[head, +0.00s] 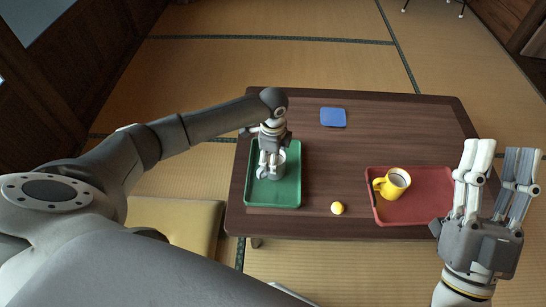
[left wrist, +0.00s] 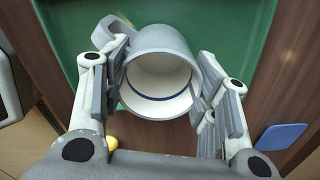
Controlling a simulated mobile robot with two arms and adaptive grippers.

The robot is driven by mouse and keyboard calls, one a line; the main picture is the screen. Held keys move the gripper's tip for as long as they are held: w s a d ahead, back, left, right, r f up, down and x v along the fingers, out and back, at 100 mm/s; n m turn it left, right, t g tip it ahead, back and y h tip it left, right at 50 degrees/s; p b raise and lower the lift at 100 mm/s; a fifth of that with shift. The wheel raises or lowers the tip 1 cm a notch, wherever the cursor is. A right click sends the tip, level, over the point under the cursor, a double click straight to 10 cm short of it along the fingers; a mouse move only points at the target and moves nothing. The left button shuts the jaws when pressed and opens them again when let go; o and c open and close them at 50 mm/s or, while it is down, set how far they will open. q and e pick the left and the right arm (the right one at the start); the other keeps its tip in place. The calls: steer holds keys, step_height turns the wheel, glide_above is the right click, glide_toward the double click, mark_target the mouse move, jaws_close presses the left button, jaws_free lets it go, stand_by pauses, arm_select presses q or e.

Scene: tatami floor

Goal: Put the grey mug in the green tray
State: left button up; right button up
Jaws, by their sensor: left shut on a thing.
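The grey mug (head: 280,157) is between the fingers of my left gripper (head: 271,168), over the green tray (head: 288,194) at the left of the low table. In the left wrist view the mug (left wrist: 165,38) shows its white inside with a dark blue ring, its handle at upper left. My left gripper's fingers (left wrist: 160,72) are closed on both sides of it. The green tray (left wrist: 225,25) lies behind it; I cannot tell whether the mug touches the tray floor. My right gripper (head: 498,160) is open and empty, fingers up, at the right front.
A red tray (head: 418,212) holding a yellow mug (head: 394,184) is at the table's right. A small yellow ball-like thing (head: 337,208) lies between the trays. A blue square (head: 333,117) lies at the back. The dark table (head: 330,160) is bare in the middle.

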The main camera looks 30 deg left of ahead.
arm_select(q)
steer(key=shift+f, duration=0.1)
steer(key=o, duration=1.2)
steer(key=shift+c, duration=0.2)
